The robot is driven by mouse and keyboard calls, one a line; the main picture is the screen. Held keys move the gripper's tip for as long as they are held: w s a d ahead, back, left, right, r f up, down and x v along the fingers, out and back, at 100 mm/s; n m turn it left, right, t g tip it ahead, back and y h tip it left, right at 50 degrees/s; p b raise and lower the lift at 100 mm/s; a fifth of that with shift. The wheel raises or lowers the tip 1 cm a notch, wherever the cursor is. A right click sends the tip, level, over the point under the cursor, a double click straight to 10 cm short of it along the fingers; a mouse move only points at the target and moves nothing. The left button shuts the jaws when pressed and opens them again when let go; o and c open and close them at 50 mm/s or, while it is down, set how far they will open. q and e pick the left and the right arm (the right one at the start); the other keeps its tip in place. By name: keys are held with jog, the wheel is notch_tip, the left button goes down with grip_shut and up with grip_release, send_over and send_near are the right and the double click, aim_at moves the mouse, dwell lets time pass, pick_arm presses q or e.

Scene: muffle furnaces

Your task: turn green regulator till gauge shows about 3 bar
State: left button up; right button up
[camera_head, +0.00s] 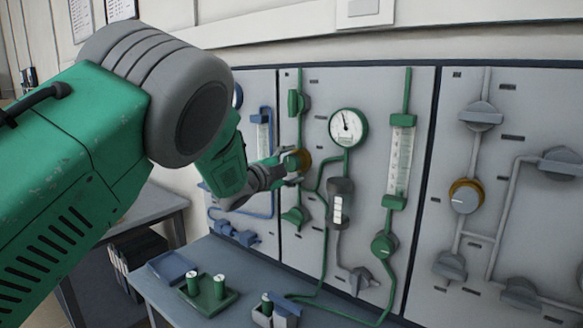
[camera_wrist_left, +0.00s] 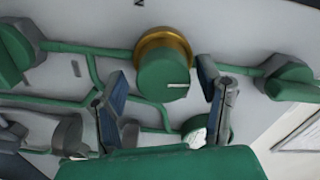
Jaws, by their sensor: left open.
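The green regulator is a round knob with a pale index line and a brass collar in the left wrist view (camera_wrist_left: 164,78). In the head view only its brass collar (camera_head: 304,159) shows clearly beside my gripper. My left gripper (camera_head: 291,163) is open at the knob. Its fingers stand on either side of the knob in the left wrist view (camera_wrist_left: 163,82); I cannot tell whether they touch it. The round green-rimmed gauge (camera_head: 348,128) is up and to the right of the regulator; its needle points up and slightly left, and its numbers are too small to read.
A flow tube (camera_head: 400,160) and a lower green knob (camera_head: 384,244) are right of the gauge. A grey panel with another brass-collared knob (camera_head: 465,196) is at the right. Below, a table (camera_head: 165,290) holds a green tray (camera_head: 213,301) with small cylinders and a blue tray (camera_head: 172,267).

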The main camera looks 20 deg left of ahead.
pick_arm(q)
jog(key=shift+s+a, duration=0.1)
jog(key=shift+s, duration=0.05)
jog(key=v, duration=1.1)
jog(key=shift+s, duration=0.3)
jog(key=shift+a, duration=0.1)
dwell(1.0)
